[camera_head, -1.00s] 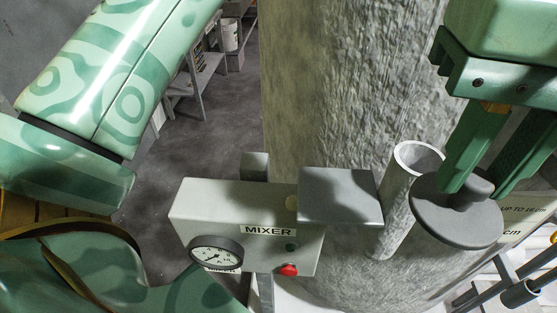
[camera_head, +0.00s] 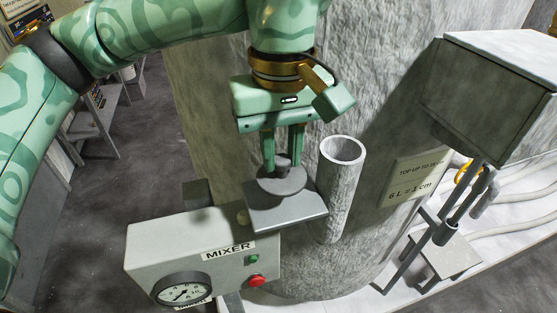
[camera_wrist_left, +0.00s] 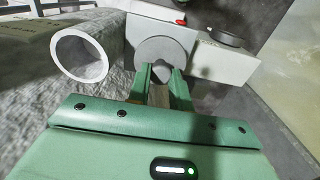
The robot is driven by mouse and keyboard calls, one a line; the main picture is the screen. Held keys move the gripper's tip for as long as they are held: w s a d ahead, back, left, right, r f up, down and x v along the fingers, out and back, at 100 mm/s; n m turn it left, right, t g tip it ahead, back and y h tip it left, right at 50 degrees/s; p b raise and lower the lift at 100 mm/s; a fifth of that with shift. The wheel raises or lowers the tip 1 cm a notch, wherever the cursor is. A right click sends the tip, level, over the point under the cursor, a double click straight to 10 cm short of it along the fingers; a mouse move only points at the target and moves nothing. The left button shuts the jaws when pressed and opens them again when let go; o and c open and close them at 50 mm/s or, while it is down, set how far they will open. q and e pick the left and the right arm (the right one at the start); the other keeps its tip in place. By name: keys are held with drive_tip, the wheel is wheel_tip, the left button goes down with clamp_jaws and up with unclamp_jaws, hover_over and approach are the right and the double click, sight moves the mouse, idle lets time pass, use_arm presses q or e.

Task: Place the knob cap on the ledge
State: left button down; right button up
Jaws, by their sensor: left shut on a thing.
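The knob cap (camera_head: 272,188) is a dark grey round disc with a short knob on top. My left gripper (camera_head: 283,160) points down and is shut on the knob. The cap is over the ledge (camera_head: 298,214), a flat grey plate beside the mixer box. The cap looks level and very close to the plate; I cannot tell whether it touches. In the left wrist view the cap's disc (camera_wrist_left: 160,50) shows beyond the fingers (camera_wrist_left: 161,88), with the knob between them. The disc hides part of the ledge. My right gripper is not in view.
An open grey pipe (camera_head: 330,195) stands just right of the ledge, against the large rough column (camera_head: 220,120). The mixer box (camera_head: 190,250), with a gauge and a red button (camera_head: 256,281), is at the lower left. A grey box (camera_head: 490,95) stands at the right.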

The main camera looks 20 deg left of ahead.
sight(279, 155)
use_arm(q)
drive_tip(key=f, duration=0.1)
drive_tip(key=f+p, duration=0.1)
drive_tip(key=f, duration=0.1)
drive_tip(key=shift+w+a+f, duration=0.15)
drive_tip(key=shift+a+f, duration=0.1)
drive_tip(key=shift+f, duration=0.05)
drive_tip(key=shift+d+f, duration=0.1)
drive_tip(key=shift+f, duration=0.15)
drive_tip(key=c, duration=1.3)
unclamp_jaws()
drive_tip(key=shift+o, duration=0.2)
drive_tip(key=shift+r, duration=0.2)
wheel_tip(279, 155, up, 11)
drive_tip(key=shift+f+b, duration=0.1)
drive_tip(key=shift+b, duration=0.5)
drive_tip(key=shift+r, duration=0.65)
